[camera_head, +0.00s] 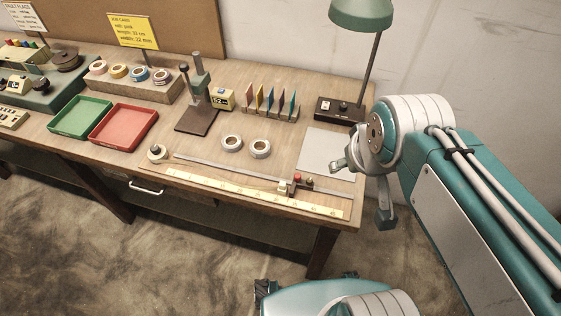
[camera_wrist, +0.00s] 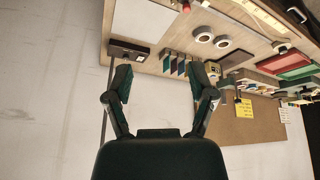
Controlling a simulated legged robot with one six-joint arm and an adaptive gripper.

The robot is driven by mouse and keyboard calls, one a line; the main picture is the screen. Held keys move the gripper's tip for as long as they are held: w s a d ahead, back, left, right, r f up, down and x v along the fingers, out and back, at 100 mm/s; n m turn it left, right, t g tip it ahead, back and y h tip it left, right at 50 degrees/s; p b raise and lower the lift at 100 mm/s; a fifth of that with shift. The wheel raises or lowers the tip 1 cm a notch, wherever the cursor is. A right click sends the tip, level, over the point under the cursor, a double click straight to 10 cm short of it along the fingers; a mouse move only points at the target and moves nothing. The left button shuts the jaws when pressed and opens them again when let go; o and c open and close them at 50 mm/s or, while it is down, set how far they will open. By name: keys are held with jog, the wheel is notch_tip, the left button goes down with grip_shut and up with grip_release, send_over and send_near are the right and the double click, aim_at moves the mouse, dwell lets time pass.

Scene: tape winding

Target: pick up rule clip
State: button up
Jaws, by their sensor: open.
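A long rule strip (camera_head: 255,192) with a pale yellow scale lies along the front edge of the wooden bench.
Two tape rolls (camera_head: 232,143) lie behind the rule. A white sheet (camera_head: 325,150) and a lamp (camera_head: 340,108) are at the right. A dark stand (camera_head: 197,118), a red tray (camera_head: 124,127) and a green tray (camera_head: 80,117) stand left. A wall rises behind.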

jog(key=w+a+f+n+g, duration=0.2)
jog(key=w+a+f+n, duration=0.2)
jog(key=w+f+n, duration=0.15)
jog(key=n+g, duration=0.3)
jog(key=n, duration=0.4)
send_near(281, 182)
jog(key=shift+d+f, duration=0.15)
notch_tip(281, 182, down, 5)
jog(key=shift+f, duration=0.2)
notch_tip(281, 182, down, 6)
jog(key=shift+r, duration=0.2)
grip_shut()
